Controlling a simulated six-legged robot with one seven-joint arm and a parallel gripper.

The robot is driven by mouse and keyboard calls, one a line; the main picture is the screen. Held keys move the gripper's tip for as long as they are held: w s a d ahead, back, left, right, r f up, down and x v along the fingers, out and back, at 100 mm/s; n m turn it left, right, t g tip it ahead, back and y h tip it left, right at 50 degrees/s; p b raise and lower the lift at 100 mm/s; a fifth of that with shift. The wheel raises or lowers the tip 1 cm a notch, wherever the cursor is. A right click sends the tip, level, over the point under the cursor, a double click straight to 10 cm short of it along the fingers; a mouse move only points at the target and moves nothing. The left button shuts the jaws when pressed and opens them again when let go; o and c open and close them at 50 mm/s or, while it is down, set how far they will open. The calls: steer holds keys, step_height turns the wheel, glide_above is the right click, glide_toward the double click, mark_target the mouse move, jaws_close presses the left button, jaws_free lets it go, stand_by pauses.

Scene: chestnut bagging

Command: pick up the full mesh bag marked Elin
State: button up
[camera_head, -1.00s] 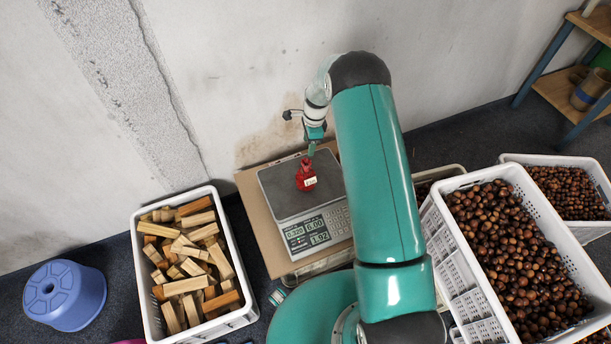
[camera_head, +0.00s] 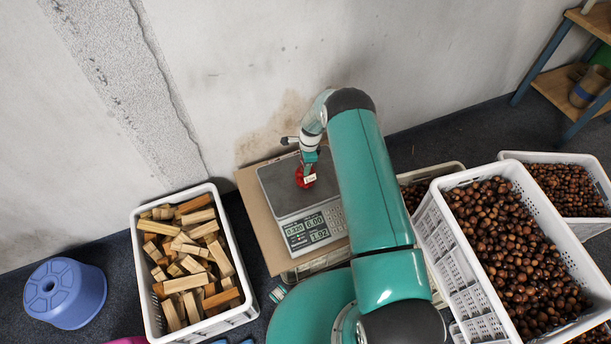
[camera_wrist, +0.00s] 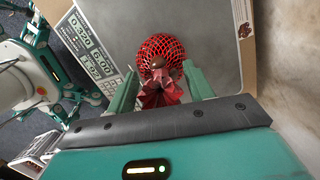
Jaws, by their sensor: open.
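The red mesh bag (camera_head: 305,177) sits on the metal plate of the scale (camera_head: 284,201), with a small pale tag on it whose writing is too small to read. In the wrist view the bag (camera_wrist: 160,52) shows its round net body and its gathered red top, with brown chestnuts barely visible inside. My gripper (camera_wrist: 160,88) is open, one finger on each side of the bag's gathered top. In the head view my gripper (camera_head: 308,164) is right at the bag's top and partly covers it. I cannot tell whether the fingers touch it.
The scale stands on a cardboard sheet (camera_head: 255,218) against the wall. A white crate of wood blocks (camera_head: 139,268) is at left, beside a blue stool (camera_head: 64,292). White crates of chestnuts (camera_head: 447,246) stand at right. A shelf (camera_head: 556,88) is at the upper right.

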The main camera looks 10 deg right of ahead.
jaws_close()
steer(key=shift+r, duration=0.15)
stand_by(0.4)
